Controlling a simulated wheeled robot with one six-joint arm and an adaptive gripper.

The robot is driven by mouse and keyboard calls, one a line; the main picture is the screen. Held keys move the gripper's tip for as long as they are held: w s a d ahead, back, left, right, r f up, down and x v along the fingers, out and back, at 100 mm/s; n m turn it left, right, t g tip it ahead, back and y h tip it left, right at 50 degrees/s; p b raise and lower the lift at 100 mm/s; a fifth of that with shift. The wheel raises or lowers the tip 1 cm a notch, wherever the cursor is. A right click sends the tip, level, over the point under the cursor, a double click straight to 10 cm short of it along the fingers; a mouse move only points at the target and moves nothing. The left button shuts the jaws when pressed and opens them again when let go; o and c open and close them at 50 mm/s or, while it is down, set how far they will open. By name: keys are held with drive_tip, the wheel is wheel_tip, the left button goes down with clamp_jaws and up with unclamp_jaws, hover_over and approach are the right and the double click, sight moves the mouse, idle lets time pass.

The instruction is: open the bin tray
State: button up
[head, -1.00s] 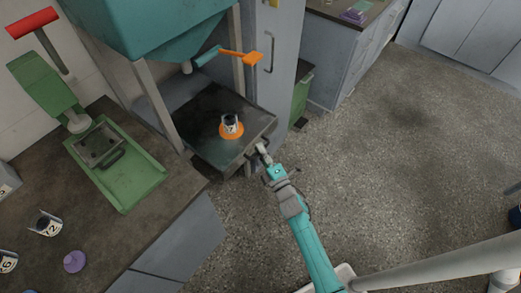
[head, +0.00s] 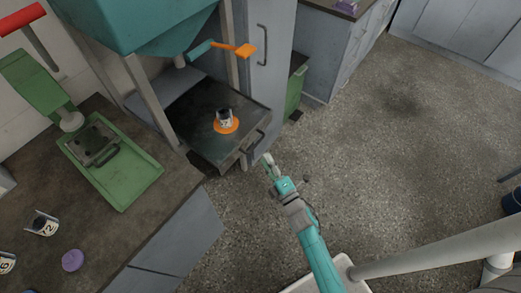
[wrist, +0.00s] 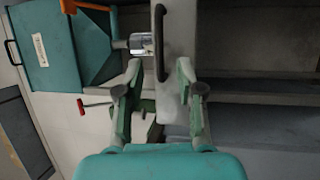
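The bin tray (head: 193,144) is a dark flat tray below the teal hopper (head: 150,22). It juts out past the frame's front posts. Its dark bar handle (head: 255,143) is on the front face and shows upright in the wrist view (wrist: 160,42). A labelled black-and-white cup (head: 224,117) stands on an orange disc (head: 226,126) on the tray. My gripper (head: 267,160) is just in front of the handle, apart from it. In the wrist view my gripper (wrist: 160,82) has its fingers spread and empty, with the handle beyond the tips.
An orange lever (head: 243,50) is below the hopper. A grey cabinet (head: 270,75) stands right of the tray. The left bench (head: 150,222) holds a green device (head: 130,182), cups and a purple lid (head: 72,260). The floor (head: 390,150) to the right is mostly clear.

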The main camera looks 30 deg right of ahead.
drive_tip(key=shift+s+f, duration=0.2)
drive_tip(key=shift+s, duration=0.9)
drive_tip(key=shift+s+f, duration=0.15)
drive_tip(key=shift+s, duration=0.9)
drive_tip(key=s+a+r+m+g, duration=0.1)
drive_tip(key=s+a+r+m, duration=0.15)
drive_tip(key=s, duration=0.35)
drive_tip(key=s+a+r+m+h, duration=0.1)
drive_tip(key=s+m, duration=0.3)
drive_tip(key=s, duration=0.3)
drive_tip(key=s+a+r+m+g, duration=0.1)
drive_tip(key=s+r+m, duration=0.15)
drive_tip(key=s, duration=0.35)
drive_tip(key=s+a+r+m+g, duration=0.1)
drive_tip(key=s+r+m+g, duration=0.2)
drive_tip(key=s+r+m, duration=0.5)
drive_tip(key=v, duration=0.4)
drive_tip(key=shift+r, duration=0.4)
